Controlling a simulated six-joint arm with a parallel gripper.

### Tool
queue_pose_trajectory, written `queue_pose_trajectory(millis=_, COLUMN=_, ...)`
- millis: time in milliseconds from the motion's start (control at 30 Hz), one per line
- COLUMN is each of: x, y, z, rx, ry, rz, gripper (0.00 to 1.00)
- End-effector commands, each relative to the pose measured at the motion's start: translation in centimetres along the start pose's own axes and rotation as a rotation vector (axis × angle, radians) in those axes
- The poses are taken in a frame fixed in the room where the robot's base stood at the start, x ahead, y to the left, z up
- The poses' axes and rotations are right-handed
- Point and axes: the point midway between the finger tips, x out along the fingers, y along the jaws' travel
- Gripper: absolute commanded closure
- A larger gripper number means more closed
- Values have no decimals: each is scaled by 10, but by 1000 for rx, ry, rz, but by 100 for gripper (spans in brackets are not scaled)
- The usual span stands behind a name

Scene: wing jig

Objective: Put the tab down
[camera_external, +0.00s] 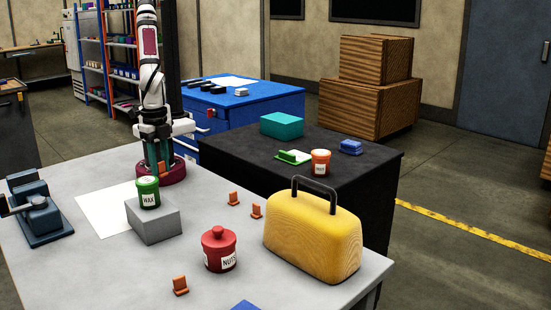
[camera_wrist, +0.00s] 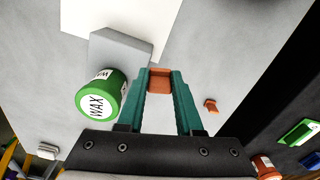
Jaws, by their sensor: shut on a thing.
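My gripper (camera_wrist: 159,78) has teal fingers and is shut on an orange tab (camera_wrist: 159,80), which shows between the fingertips in the wrist view. In the external view the gripper (camera_external: 160,160) points down in front of my arm's base, with the held tab (camera_external: 161,168) low between its fingers. How far the tab is above the table, I cannot tell. Three other orange tabs stand on the grey table: one (camera_external: 233,199) and another (camera_external: 256,211) near the middle, and one (camera_external: 180,285) at the front.
A green wax jar (camera_external: 148,193) stands on a grey block (camera_external: 153,222), close beside the gripper. White paper (camera_external: 103,213) lies left of the block. A red nuts jar (camera_external: 219,250), a yellow case (camera_external: 312,237) and a blue vise (camera_external: 38,213) also stand on the grey table (camera_external: 100,270).

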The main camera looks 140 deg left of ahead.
Motion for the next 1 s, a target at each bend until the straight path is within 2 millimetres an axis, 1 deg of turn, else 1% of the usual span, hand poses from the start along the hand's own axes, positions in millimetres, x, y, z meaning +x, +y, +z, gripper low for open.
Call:
queue_pose_trajectory(millis=67, x=-3, y=-8, z=-23, rx=-87, ry=0, rz=1, gripper=100)
queue_pose_trajectory(millis=167, x=-10, y=-29, z=-61, rx=-232, ry=1, rz=2, gripper=100)
queue_pose_trajectory(millis=200, x=-12, y=-40, z=-76, rx=-295, ry=-1, rz=2, gripper=100)
queue_pose_trajectory(millis=267, x=-17, y=-60, z=-98, rx=-391, ry=-1, rz=2, gripper=100)
queue_pose_trajectory(millis=300, x=-20, y=-76, z=-113, rx=-459, ry=-1, rz=3, gripper=100)
queue_pose_trajectory(millis=367, x=-24, y=-104, z=-134, rx=-562, ry=-2, rz=3, gripper=100)
queue_pose_trajectory(millis=400, x=-28, y=-124, z=-146, rx=-634, ry=-2, rz=4, gripper=100)
queue_pose_trajectory(millis=467, x=-32, y=-160, z=-163, rx=-743, ry=-1, rz=4, gripper=100)
queue_pose_trajectory(millis=500, x=-36, y=-185, z=-172, rx=-817, ry=-1, rz=4, gripper=100)
queue_pose_trajectory(millis=567, x=-40, y=-225, z=-180, rx=-927, ry=-2, rz=4, gripper=100)
queue_pose_trajectory(millis=600, x=-43, y=-252, z=-184, rx=-997, ry=-1, rz=3, gripper=100)
queue_pose_trajectory(millis=667, x=-48, y=-291, z=-184, rx=-1095, ry=-1, rz=4, gripper=100)
queue_pose_trajectory(millis=700, x=-50, y=-314, z=-183, rx=-1152, ry=-1, rz=3, gripper=100)
queue_pose_trajectory(millis=800, x=-55, y=-360, z=-175, rx=-1266, ry=1, rz=3, gripper=100)
queue_pose_trajectory(millis=900, x=-58, y=-390, z=-167, rx=-1338, ry=1, rz=1, gripper=100)
queue_pose_trajectory(millis=1000, x=-58, y=-406, z=-161, rx=-1373, ry=0, rz=0, gripper=100)
